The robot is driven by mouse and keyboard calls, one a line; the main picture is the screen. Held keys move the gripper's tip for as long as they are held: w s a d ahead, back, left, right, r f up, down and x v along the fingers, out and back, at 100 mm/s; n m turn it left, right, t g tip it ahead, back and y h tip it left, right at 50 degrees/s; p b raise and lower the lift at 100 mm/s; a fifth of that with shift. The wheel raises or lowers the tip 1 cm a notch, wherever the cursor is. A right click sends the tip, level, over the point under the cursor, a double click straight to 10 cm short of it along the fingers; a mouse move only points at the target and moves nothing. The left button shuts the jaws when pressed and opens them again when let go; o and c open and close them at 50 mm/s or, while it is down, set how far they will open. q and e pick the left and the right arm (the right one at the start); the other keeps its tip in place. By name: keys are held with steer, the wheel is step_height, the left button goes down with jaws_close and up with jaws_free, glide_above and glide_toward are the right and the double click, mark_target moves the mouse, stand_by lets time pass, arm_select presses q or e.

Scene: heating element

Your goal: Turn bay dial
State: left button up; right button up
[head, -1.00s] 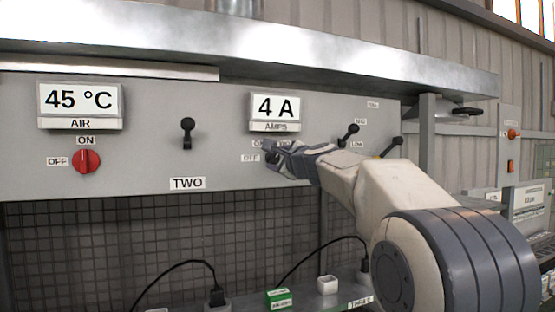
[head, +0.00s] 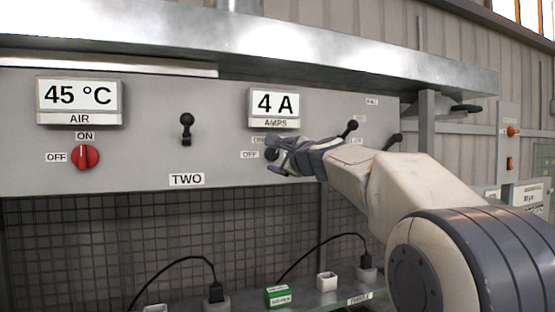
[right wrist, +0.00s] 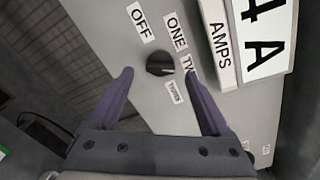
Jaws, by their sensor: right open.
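The bay dial is a black round knob (right wrist: 159,63) on the grey panel. In the right wrist view, OFF, ONE and partly hidden TWO labels surround it, and the AMPS display is to its right. In the head view the dial (head: 270,155) shows at the tips of my right gripper (head: 279,158), below the 4 A display (head: 274,103). My right gripper (right wrist: 158,72) is open, with one finger on each side of the dial and gaps to both. A finger hides part of the TWO label. My left gripper is not in view.
A red AIR dial (head: 86,157) and a black lever (head: 186,128) are farther left on the panel. Two more black levers are near my right arm, one of them at the top (head: 350,128). A shelf below holds plugs and a green box (head: 279,295).

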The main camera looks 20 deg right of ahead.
steer(key=s+b, duration=0.1)
steer(key=s, duration=0.7)
steer(key=shift+d+b, duration=0.15)
steer(key=shift+b, duration=0.25)
steer(key=s+a+f+n+g+y, duration=0.3)
steer(key=s+a+f+n+g, duration=0.2)
steer(key=a+f+n, duration=0.5)
steer(key=s+a+f+n+g+y, duration=0.2)
steer(key=s+a+f+n+g, duration=0.35)
steer(key=a+f, duration=0.95)
steer(key=s+d+f+n+g+h, duration=0.2)
steer(key=s+f+n+g, duration=0.1)
steer(key=s+f+n, duration=0.4)
steer(key=s+d+f+n+g+h, duration=0.2)
steer(key=s+f+n+g, duration=0.2)
steer(key=s+f+n, duration=0.4)
steer(key=s+f, duration=0.6)
steer(key=s, duration=0.3)
steer(key=shift+s+f+h, duration=0.25)
steer(key=shift+h, duration=0.05)
steer(key=shift+g, duration=0.25)
steer(key=shift+c, duration=0.3)
